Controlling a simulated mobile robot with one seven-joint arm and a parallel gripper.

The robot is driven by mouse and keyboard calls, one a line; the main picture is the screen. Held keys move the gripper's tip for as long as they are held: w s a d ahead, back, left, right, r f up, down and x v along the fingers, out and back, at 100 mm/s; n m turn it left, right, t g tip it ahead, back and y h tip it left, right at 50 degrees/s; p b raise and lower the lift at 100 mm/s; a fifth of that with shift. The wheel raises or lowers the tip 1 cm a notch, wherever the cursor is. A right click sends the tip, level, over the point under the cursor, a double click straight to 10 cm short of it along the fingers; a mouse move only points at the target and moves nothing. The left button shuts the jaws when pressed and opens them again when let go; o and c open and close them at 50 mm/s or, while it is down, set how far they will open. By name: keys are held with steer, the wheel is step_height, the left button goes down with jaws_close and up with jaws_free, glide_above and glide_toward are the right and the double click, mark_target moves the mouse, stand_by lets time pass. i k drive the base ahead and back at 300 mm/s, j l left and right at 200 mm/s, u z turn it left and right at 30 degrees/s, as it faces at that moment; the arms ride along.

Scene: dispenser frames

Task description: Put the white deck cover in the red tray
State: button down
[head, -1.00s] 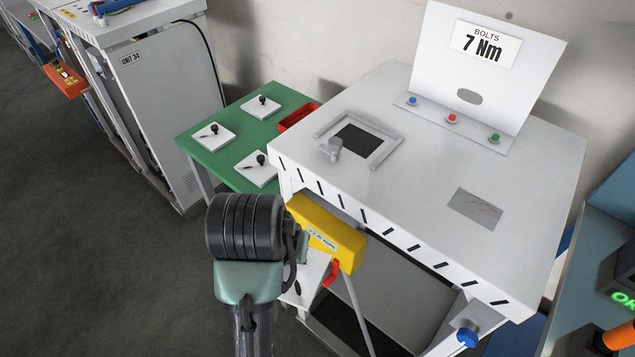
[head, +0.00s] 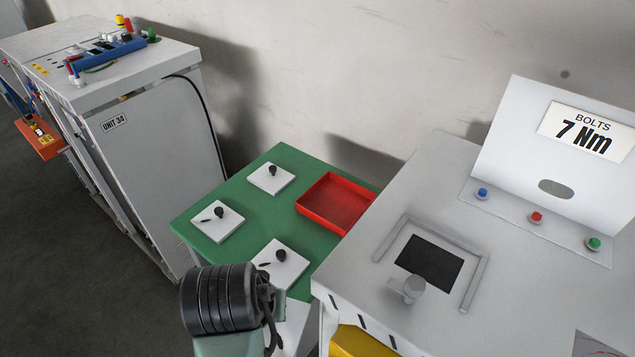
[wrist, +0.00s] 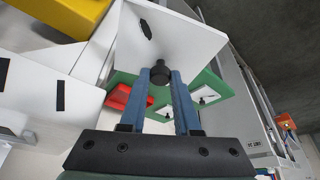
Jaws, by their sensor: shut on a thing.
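My gripper (wrist: 160,80) is shut on the black knob of a white deck cover (wrist: 172,38), a flat white plate with a small dark slot. In the head view the held cover (head: 294,328) shows just right of my dark wrist, below the green table's near edge; my fingers are hidden there. The red tray (head: 319,213) is on the green table (head: 240,241), at its right side beside the white bench, and looks empty. It also shows in the wrist view (wrist: 119,101), left of my fingers.
Three similar white plates with black knobs lie on the green table: at the back (head: 268,184), left (head: 213,228) and front (head: 285,268). The white bench (head: 440,180), with a grey post and dark opening, stands close right. A yellow part (head: 360,343) hangs below its front edge.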

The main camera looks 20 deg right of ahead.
mark_target(336, 205)
steer(key=i+j, duration=0.15)
steer(key=i, duration=0.3)
steer(key=i+j, duration=0.2)
steer(key=i, duration=0.25)
steer(key=i+j+z, duration=0.1)
steer(key=i, duration=0.3)
steer(key=i+j+z, duration=0.15)
steer(key=z, duration=1.1)
